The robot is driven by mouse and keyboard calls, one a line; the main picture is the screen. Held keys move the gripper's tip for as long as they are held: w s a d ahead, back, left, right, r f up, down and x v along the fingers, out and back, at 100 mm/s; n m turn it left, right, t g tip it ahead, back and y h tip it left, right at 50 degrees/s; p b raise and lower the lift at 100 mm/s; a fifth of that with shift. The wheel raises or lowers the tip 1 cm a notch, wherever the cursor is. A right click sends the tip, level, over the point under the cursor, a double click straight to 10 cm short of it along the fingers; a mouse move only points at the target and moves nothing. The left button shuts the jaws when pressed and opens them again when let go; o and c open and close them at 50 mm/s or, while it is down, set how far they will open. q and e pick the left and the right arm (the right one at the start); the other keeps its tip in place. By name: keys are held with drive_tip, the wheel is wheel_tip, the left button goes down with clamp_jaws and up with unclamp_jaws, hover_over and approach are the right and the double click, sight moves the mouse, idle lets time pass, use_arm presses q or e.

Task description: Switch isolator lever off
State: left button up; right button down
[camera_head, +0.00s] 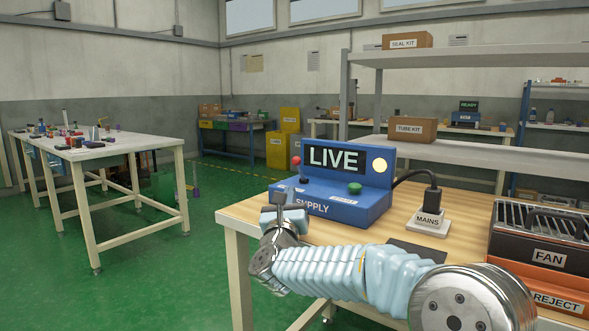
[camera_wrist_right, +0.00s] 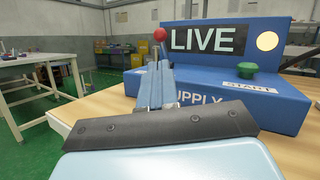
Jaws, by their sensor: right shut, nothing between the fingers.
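The isolator lever (camera_head: 296,161) has a red ball knob on a thin stem and stands up at the left end of the blue SUPPLY box (camera_head: 345,205). The box's display reads LIVE, and its round lamp (camera_head: 380,166) glows pale yellow. In the right wrist view the red knob (camera_wrist_right: 160,34) shows just beyond my fingertips, and the fingers hide most of the stem. My right gripper (camera_head: 285,194) is shut and empty, in front of the lever at the box's left end. I cannot tell whether it touches the lever. My left gripper is not in view.
A green START button (camera_head: 355,187) sits on the box. A black cable runs to a plug in the MAINS socket (camera_head: 428,222). The FAN unit (camera_head: 540,245) and orange REJECT bin (camera_head: 550,297) are at right. Open green floor (camera_head: 215,235) lies left of the wooden bench (camera_head: 240,216).

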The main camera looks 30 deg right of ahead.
sight(296, 163)
drive_tip(key=p+x, duration=0.3)
drive_tip(key=x, duration=0.7)
drive_tip(key=shift+s, duration=0.1)
drive_tip(key=shift+w+d+r, duration=0.2)
drive_tip(key=shift+w+d, duration=0.15)
drive_tip(key=shift+w, duration=0.15)
